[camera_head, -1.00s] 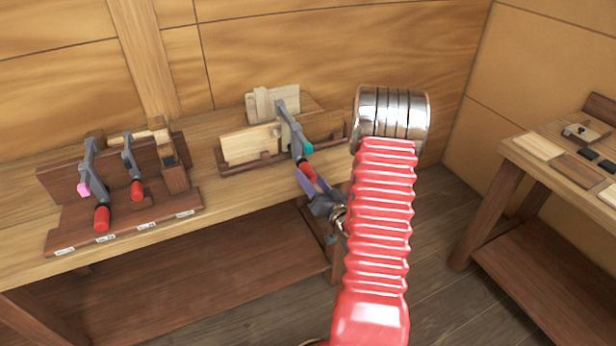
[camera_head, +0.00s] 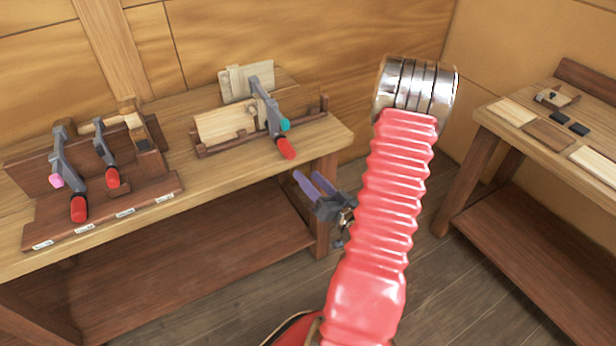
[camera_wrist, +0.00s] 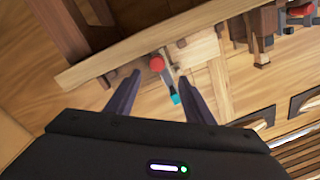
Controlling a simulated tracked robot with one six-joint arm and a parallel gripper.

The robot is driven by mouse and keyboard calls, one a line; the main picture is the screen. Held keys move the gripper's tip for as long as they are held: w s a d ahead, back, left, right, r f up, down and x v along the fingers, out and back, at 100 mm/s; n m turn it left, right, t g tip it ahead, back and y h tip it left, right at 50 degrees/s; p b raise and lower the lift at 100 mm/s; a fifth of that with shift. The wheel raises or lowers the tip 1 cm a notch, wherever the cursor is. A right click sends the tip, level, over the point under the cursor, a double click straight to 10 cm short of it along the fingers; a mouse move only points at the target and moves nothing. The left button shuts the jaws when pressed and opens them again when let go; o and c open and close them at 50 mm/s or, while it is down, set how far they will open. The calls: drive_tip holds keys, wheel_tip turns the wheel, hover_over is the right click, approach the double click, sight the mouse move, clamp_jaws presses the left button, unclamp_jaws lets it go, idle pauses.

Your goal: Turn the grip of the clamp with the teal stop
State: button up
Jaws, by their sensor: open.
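The clamp with the teal stop (camera_head: 266,104) is fixed over pale boards on the long bench. Its teal stop (camera_head: 285,125) and red grip (camera_head: 286,148) hang toward the bench's front edge. My gripper (camera_head: 305,181) is below and in front of that edge, apart from the clamp, with its purple fingers spread and nothing between them. In the wrist view, the red grip (camera_wrist: 157,63) and teal stop (camera_wrist: 176,98) appear beyond and between the fingers of my gripper (camera_wrist: 163,84).
A clamp with a pink stop (camera_head: 57,181) and another red-gripped clamp (camera_head: 104,155) stand on a dark rack (camera_head: 160,190) at left. The bench edge (camera_head: 240,178) lies near my gripper. A second table (camera_head: 500,140) stands at right. Floor between the tables is clear.

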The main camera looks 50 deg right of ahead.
drive_tip(key=w+a+r+n+g, duration=0.3)
drive_tip(key=w+r+n+g, duration=0.1)
drive_tip(key=w, duration=0.4)
drive_tip(key=a+r+n+g, duration=0.2)
drive_tip(key=a+r+g, duration=0.1)
drive_tip(key=a+r, duration=0.4)
drive_tip(key=s+a+r+n+g+y, duration=0.1)
drive_tip(key=s+a+r, duration=0.3)
drive_tip(key=s+a, duration=0.5)
drive_tip(key=s+a+r+n+g+y, duration=0.1)
drive_tip(key=s+a+r+g+y, duration=0.2)
drive_tip(key=s+a, duration=0.5)
drive_tip(key=a+r+g, duration=0.1)
drive_tip(key=a, duration=0.5)
drive_tip(key=shift+s+r+n, duration=0.35)
drive_tip(key=shift+n, duration=0.05)
drive_tip(key=shift+a, duration=0.1)
drive_tip(key=shift+c, duration=0.5)
